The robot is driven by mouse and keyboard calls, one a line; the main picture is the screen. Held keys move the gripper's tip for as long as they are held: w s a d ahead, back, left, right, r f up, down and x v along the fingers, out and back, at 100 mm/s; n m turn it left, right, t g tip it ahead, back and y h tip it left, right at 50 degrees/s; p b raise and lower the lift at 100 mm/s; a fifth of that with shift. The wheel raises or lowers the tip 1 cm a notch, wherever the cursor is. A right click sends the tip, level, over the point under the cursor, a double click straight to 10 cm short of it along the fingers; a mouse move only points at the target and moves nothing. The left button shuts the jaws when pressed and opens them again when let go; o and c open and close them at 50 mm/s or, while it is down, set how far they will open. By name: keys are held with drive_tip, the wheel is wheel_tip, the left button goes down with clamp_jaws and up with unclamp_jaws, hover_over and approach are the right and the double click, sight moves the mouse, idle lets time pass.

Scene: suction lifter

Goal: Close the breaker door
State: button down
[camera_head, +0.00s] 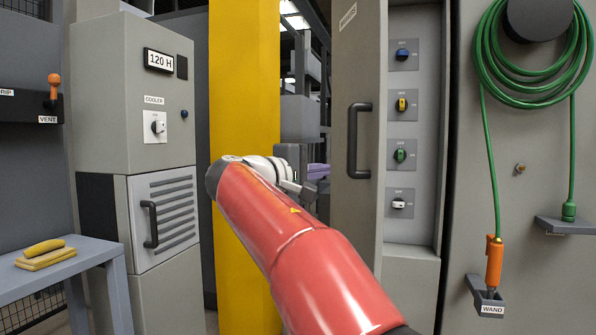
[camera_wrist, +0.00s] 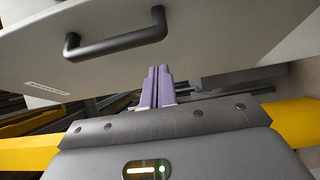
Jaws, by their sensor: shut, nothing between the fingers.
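The grey breaker door (camera_head: 351,75) stands open at the left side of the breaker cabinet (camera_head: 415,235), with a black bar handle (camera_head: 354,140) on its face. The inside of the cabinet shows blue, yellow, green and white switches. My gripper (camera_head: 320,172) is just left of the door's edge, with its purple fingers partly hidden behind my wrist. In the wrist view, my gripper's purple fingers (camera_wrist: 158,72) are together and empty. The door face (camera_wrist: 190,45) with its handle (camera_wrist: 115,42) lies just beyond the fingertips. I cannot tell whether they touch it.
A yellow post (camera_head: 245,70) stands left of my gripper. Further left is a grey cooler cabinet (camera_head: 115,90) and a bench (camera_head: 60,275) with a yellow object on it. On the right, a green hose (camera_head: 487,150) and an orange-handled wand (camera_head: 494,262) hang on the wall.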

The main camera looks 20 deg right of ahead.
drive_tip(key=shift+s+d, duration=0.3)
drive_tip(key=shift+d, duration=0.4)
drive_tip(key=shift+s+d, duration=0.3)
drive_tip(key=shift+d, duration=0.35)
